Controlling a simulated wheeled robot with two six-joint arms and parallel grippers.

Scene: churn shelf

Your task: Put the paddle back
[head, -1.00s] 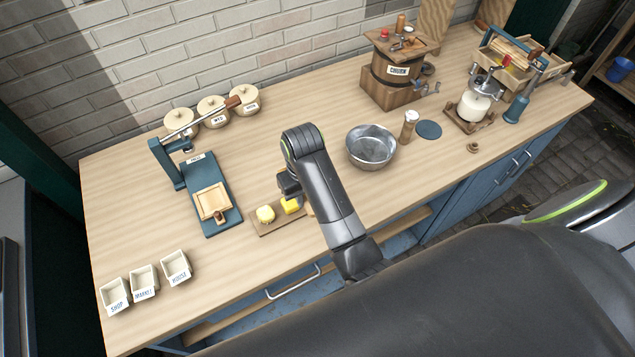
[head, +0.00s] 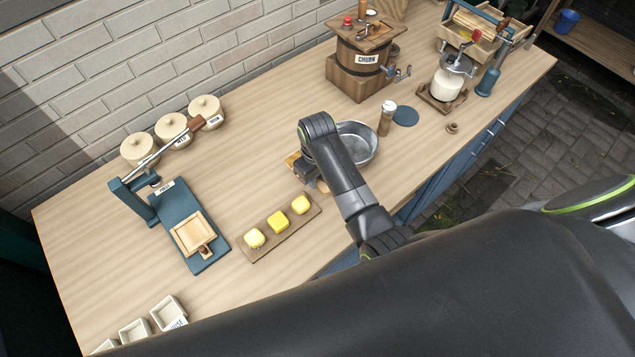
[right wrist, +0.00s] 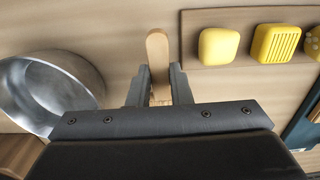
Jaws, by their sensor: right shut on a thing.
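My right gripper (right wrist: 160,88) is shut on a wooden paddle (right wrist: 157,55). In the right wrist view the paddle's pale, rounded end sticks out past the fingers. In the head view the right gripper (head: 306,174) is between the metal bowl (head: 362,146) and the brown board (head: 262,242), and my arm partly hides it. Small pale wooden parts show beside the gripper in the head view. Three yellow butter pieces (head: 278,221) sit on the board. I cannot tell the paddle's height above the counter. My left gripper is not in view.
A blue press (head: 188,228) and three lidded crocks (head: 171,127) stand at the left. Small labelled boxes (head: 135,331) are at the lower left. The churn (head: 358,75), a shaker (head: 387,119) and a glass-jar device (head: 447,84) stand to the right. Counter behind the board is clear.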

